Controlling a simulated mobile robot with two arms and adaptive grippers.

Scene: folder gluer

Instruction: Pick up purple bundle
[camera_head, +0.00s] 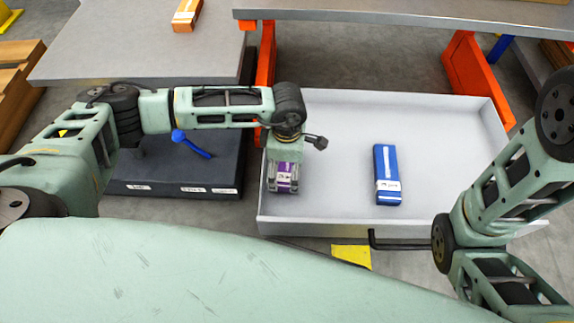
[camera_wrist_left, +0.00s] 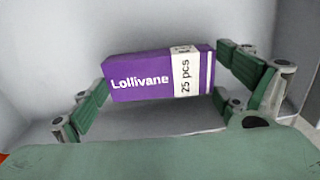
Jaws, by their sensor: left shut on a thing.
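The purple bundle (camera_head: 286,176) is a small purple box with a white band, inside the left part of the grey tray (camera_head: 330,221). In the left wrist view the purple bundle (camera_wrist_left: 140,80) reads "Lollivane" and "25 pcs". My left gripper (camera_head: 285,184) points down over it and is shut on it, one finger at each end in the left wrist view (camera_wrist_left: 160,82). Whether the bundle touches the tray floor I cannot tell. My right arm shows at the right edge of the head view; its gripper is out of view.
A blue bundle (camera_head: 387,175) lies in the middle of the tray. An orange bundle (camera_head: 186,15) lies on the grey table (camera_head: 140,45) at the back left. Orange supports (camera_head: 478,75) stand behind the tray. A dark base with a blue lever (camera_head: 192,145) is left of it.

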